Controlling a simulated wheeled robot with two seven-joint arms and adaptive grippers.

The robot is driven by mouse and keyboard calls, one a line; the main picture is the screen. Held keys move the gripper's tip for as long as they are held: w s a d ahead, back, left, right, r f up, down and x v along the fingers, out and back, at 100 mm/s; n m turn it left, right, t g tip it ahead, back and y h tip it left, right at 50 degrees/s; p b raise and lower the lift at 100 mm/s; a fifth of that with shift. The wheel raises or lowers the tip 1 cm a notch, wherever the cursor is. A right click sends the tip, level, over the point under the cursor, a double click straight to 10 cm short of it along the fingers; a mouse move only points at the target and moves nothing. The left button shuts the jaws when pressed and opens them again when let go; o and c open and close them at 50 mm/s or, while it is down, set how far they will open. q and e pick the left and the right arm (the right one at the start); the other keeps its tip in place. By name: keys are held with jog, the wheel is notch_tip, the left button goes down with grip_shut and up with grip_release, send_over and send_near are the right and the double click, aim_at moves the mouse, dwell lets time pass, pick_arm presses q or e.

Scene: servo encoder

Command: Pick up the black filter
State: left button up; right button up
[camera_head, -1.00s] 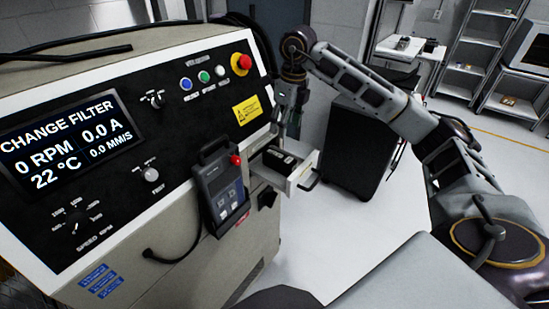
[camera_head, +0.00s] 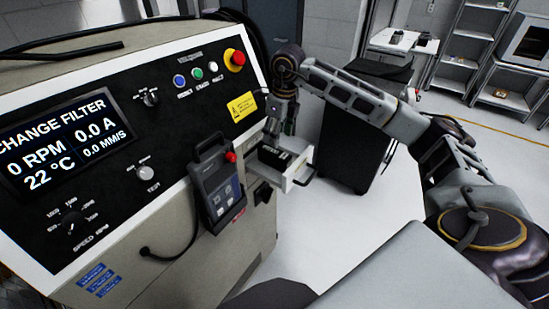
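The black filter (camera_head: 273,154) lies in a small pale drawer (camera_head: 301,164) that is pulled out from the front of the machine. My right gripper (camera_head: 272,136) points down just above the back part of the drawer, by the filter. Its fingers are small and dark against the panel, so I cannot tell whether they are open or touch the filter. My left gripper is not in view.
A handheld meter (camera_head: 218,183) hangs on the machine's front (camera_head: 120,225) left of the drawer. A red emergency button (camera_head: 235,57) sits above. A black cabinet (camera_head: 352,150) stands behind the drawer to the right. White floor (camera_head: 315,230) is clear in front.

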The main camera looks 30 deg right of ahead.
aim_at(275, 151)
jog(key=f, duration=0.2)
jog(key=shift+w+f, duration=0.2)
jog(key=shift+f, duration=0.35)
jog(key=shift+a+f, duration=0.1)
jog(key=shift+a+f+p, duration=0.15)
jog(key=shift+f+p, duration=0.2)
jog(key=shift+f, duration=0.6)
jog(key=shift+a+f+p, duration=0.15)
jog(key=shift+f+p, duration=0.2)
jog(key=shift+f, duration=0.55)
jog(key=shift+w+f, duration=0.1)
jog(key=shift+f, duration=0.55)
jog(key=c, duration=1.1)
jog(key=shift+r, duration=0.15)
